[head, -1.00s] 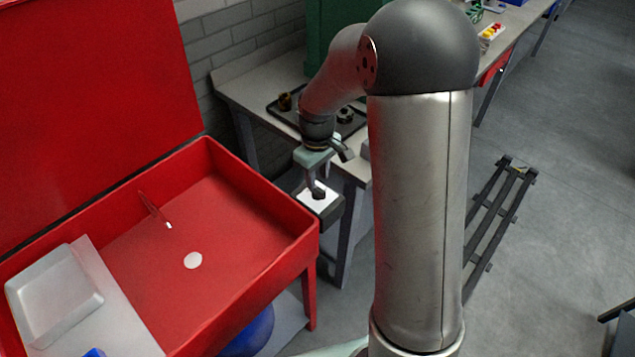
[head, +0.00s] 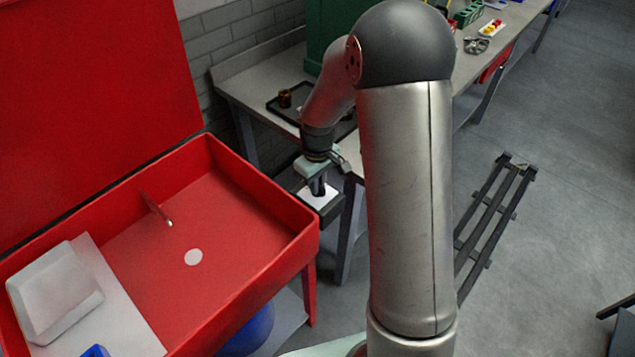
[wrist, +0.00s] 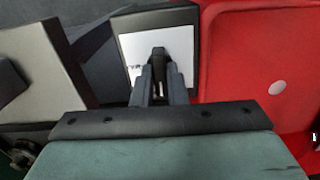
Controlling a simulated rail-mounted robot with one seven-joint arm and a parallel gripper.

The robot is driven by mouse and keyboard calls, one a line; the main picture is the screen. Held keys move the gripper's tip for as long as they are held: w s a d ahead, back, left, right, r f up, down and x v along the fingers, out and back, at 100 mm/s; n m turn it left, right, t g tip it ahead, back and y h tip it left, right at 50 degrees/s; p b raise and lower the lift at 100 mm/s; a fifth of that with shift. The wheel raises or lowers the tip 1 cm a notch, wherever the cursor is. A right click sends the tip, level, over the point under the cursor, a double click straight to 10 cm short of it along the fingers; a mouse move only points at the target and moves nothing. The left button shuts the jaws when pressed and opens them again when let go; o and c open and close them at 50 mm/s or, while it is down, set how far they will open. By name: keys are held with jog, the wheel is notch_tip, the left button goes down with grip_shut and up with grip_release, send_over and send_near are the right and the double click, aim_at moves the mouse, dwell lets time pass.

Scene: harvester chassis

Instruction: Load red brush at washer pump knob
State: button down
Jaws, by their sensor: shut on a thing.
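The red parts washer (head: 262,172) stands at left with its basin open and lid raised. A black box (head: 331,212) with a white plate (head: 328,203) is at its right side. The box (wrist: 183,16) and white plate (wrist: 134,52) also show in the wrist view. A black knob (wrist: 158,53) stands on the plate. My gripper (head: 318,188) is down at this plate. In the wrist view my gripper's fingers (wrist: 159,78) are shut on the knob, which they partly cover. I see no red brush in either view.
A pale grey block-like container (head: 52,290) and a blue object (head: 95,352) lie at the washer's left end. A thin spout (head: 154,207) rises in the basin. A workbench (head: 262,82) stands behind my arm. A dark slatted rack (head: 485,230) lies on the floor.

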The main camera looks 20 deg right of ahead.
jog(key=shift+f+m+b, duration=0.25)
jog(key=shift+m+b, duration=0.25)
jog(key=shift+m, duration=0.1)
jog(key=shift+r+m+b, duration=0.3)
jog(key=shift+m+b, duration=0.05)
jog(key=shift+m, duration=0.55)
jog(key=c, duration=1.4)
grip_release()
jog(key=shift+c, duration=0.2)
notch_tip(320, 180, up, 17)
jog(key=b, duration=0.1)
jog(key=shift+r+b, duration=0.2)
jog(key=shift+b, duration=0.2)
